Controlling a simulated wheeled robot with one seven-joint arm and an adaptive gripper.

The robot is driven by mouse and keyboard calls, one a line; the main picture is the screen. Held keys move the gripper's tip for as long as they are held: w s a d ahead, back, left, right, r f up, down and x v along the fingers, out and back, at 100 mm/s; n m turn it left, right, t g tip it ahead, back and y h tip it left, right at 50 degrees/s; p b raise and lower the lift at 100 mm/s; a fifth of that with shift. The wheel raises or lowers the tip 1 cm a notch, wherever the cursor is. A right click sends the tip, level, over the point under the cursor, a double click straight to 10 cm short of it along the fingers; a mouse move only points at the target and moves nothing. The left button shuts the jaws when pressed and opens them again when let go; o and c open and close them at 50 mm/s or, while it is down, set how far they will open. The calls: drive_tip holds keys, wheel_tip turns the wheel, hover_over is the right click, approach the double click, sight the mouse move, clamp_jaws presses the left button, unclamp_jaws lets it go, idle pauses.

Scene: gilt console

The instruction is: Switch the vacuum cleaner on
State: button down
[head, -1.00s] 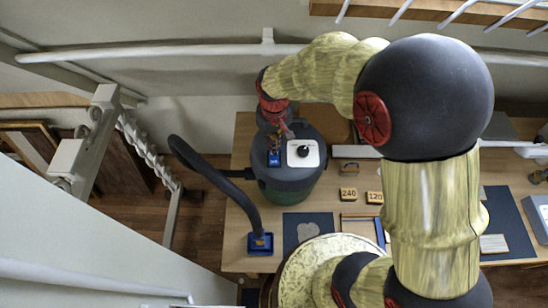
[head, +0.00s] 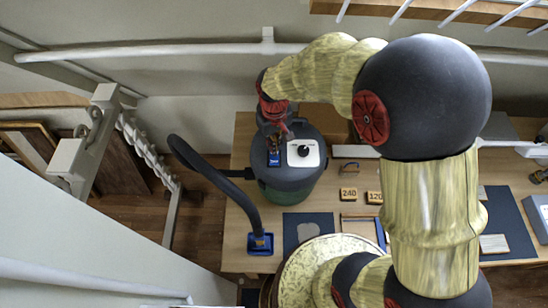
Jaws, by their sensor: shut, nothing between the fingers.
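The vacuum cleaner (head: 288,186) stands on the wooden table, a round drum with a dark grey lid and a green lower body. A white panel with a black knob (head: 303,151) sits on its lid. Left of the panel is a small blue switch or label (head: 273,158). A black hose curves from the vacuum's left side to a blue floor nozzle (head: 260,244). My gripper (head: 274,142) is shut and points down over the lid, close above the blue part. Whether its tips touch anything is too small to tell.
Wooden blocks marked 240 (head: 349,194) and 120 (head: 374,197) lie right of the vacuum. A dark mat (head: 308,226) lies in front. My arm hides much of the right middle. A white pipe (head: 160,51) runs along the wall behind.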

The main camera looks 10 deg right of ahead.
drive_tip(key=shift+f+b, duration=0.55)
drive_tip(key=shift+f, duration=0.35)
idle(0.3)
drive_tip(key=shift+r, duration=0.1)
drive_tip(key=shift+r+p, duration=2.25)
drive_tip(key=shift+r, duration=1.2)
drive_tip(key=shift+s+f, duration=0.1)
